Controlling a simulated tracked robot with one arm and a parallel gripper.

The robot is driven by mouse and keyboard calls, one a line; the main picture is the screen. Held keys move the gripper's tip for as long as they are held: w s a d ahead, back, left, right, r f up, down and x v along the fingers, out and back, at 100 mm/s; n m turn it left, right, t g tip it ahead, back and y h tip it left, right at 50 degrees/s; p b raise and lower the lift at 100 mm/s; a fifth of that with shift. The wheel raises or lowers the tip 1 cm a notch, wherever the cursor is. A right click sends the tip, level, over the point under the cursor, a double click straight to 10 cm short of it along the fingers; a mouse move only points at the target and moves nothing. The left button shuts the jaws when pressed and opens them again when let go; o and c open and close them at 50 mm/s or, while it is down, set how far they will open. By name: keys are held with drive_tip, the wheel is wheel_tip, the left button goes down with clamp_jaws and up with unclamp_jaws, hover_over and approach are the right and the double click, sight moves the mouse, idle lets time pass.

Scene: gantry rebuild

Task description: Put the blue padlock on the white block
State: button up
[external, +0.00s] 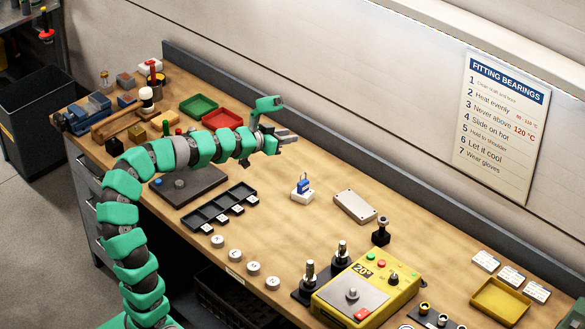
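The blue padlock (304,184) stands upright on top of the small white block (301,196), near the middle of the bench, with its shackle up. My gripper (291,137) is above and behind them in the picture, apart from both. Its grey fingers point right, look parted and hold nothing that I can see.
A black compartment tray (222,208) lies left of the block and a pale grey case (355,206) lies right of it. A yellow heater (370,285) stands at the front right. Green (199,106) and red (222,119) trays lie behind my arm. Bare bench surrounds the block.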

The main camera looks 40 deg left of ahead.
drive_tip(key=s+d+r, duration=0.4)
drive_tip(key=s+r, duration=0.4)
drive_tip(key=r, duration=0.4)
drive_tip(key=s+d+r+n+y, duration=0.1)
drive_tip(key=s+d+r, duration=0.3)
drive_tip(key=s+r, duration=0.4)
wheel_tip(320, 180, up, 4)
drive_tip(key=shift+s+d+r+t+y, duration=0.15)
drive_tip(key=shift+s+d+t+y, duration=0.15)
drive_tip(key=shift+s+t, duration=0.1)
